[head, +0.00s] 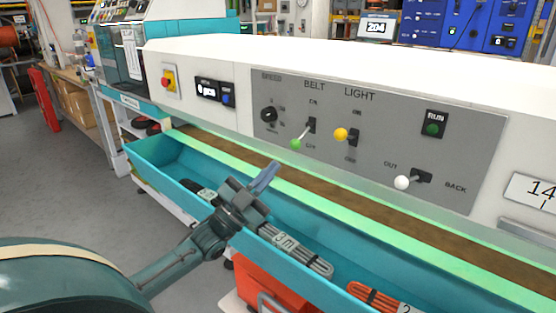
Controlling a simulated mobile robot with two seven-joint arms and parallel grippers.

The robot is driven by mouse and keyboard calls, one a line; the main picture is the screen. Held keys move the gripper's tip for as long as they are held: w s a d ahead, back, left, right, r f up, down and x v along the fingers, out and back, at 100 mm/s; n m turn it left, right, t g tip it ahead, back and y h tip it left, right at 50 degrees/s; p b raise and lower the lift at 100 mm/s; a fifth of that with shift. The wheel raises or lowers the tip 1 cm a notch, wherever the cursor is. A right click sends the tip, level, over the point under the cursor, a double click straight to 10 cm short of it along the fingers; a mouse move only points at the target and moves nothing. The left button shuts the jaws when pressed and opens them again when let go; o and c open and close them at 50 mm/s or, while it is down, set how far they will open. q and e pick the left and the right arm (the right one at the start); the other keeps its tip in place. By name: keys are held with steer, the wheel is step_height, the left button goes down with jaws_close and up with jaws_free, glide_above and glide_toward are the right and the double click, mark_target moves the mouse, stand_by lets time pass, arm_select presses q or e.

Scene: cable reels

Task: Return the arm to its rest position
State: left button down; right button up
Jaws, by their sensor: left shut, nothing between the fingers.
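My left gripper (264,178) shows in the head view, its arm coming in from the lower left. It is shut and empty, held in front of the machine's grey control panel (385,130) and over the teal trough (165,158). The panel has a green-tipped lever under BELT (297,143), a yellow-tipped lever under LIGHT (341,134) and a white-tipped lever (402,182) between OUT and BACK. The gripper is below and left of these levers, apart from them. My right gripper is not in view.
A grey cable bundle (310,260) marked 3 m and an orange one (375,296) lie in the trough. A red crate (262,288) stands below it. A brown belt (400,226) runs behind the trough. Open grey floor (75,185) is at the left.

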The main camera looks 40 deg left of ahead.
arm_select(q)
steer(key=shift+s+f, duration=0.1)
steer(key=shift+f, duration=0.05)
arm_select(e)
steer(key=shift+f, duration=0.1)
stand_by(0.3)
